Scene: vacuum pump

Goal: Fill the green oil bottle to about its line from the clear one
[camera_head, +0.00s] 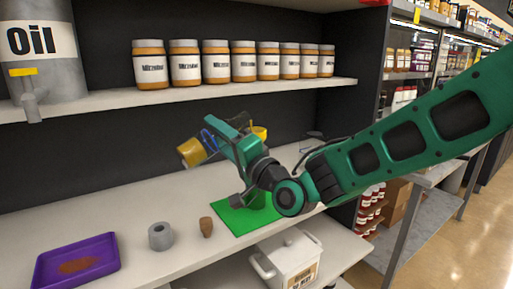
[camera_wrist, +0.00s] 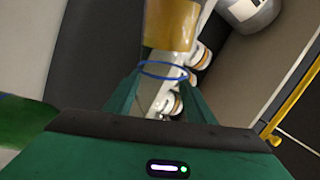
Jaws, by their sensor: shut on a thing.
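My gripper (camera_head: 208,139) is shut on the clear bottle (camera_wrist: 170,28), which holds amber oil and has a blue ring around it. The bottle is tilted above the counter, its amber end (camera_head: 190,153) pointing left in the head view. In the wrist view, the blue ring (camera_wrist: 163,70) lies between my fingers (camera_wrist: 160,95). A green upright thing (camera_head: 256,199), perhaps the green oil bottle, stands on the green mat (camera_head: 231,222), mostly hidden behind my arm. A green shape (camera_wrist: 22,122) at the wrist view's left edge cannot be told apart as bottle or mat.
A brown cork (camera_head: 206,227), a grey ring (camera_head: 160,237) and a purple tray (camera_head: 107,248) lie on the counter. A yellow piece (camera_head: 261,132) shows behind my arm. Above are shelved jars (camera_head: 216,62) and an oil drum (camera_head: 45,70). A white pot (camera_head: 289,260) stands below.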

